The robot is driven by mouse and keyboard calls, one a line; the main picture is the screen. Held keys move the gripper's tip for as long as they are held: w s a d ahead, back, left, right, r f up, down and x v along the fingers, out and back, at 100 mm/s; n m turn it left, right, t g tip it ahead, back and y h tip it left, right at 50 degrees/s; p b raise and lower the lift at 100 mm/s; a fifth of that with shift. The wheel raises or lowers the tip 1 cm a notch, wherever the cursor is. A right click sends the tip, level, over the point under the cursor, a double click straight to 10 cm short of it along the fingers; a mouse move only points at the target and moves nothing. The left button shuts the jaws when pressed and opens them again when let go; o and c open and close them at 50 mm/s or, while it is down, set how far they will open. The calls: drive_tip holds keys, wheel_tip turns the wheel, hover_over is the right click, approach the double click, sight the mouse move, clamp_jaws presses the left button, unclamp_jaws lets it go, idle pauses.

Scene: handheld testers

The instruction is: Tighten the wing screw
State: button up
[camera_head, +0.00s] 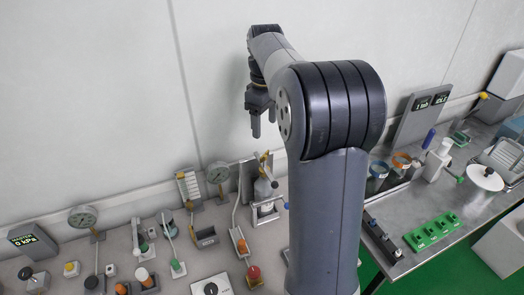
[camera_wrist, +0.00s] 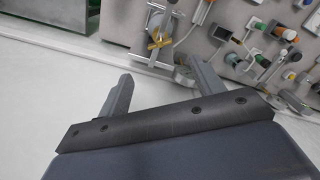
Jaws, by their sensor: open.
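A yellow, brass-like winged piece (camera_wrist: 159,41), which looks like the wing screw, sits on a pale clamp-like fixture (camera_wrist: 152,60) at the top of the wrist view. In the head view a small yellow part (camera_head: 264,157) shows at the top of a fixture near the wall; I cannot tell for sure that it is the same piece. My gripper (camera_head: 263,126) hangs above that fixture with its fingers pointing down. In the wrist view my gripper (camera_wrist: 160,71) has its two fingers wide apart with nothing between them, and the winged piece lies beyond the fingertips, not touched.
Gauges (camera_head: 82,217), valves, knobs and hoses crowd the grey bench on the left. A red knob (camera_head: 254,272) stands in front of the fixture. A metal table (camera_head: 440,215) with green blocks (camera_head: 432,231) and rings is at the right. The wall is close behind my gripper.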

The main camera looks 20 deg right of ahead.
sight(265, 155)
wheel_tip(265, 155, down, 10)
drive_tip(key=shift+f+p, duration=0.25)
drive_tip(key=shift+p, duration=0.05)
drive_tip(key=c, duration=1)
drive_tip(key=shift+r+m, duration=0.1)
drive_tip(key=shift+m, duration=0.3)
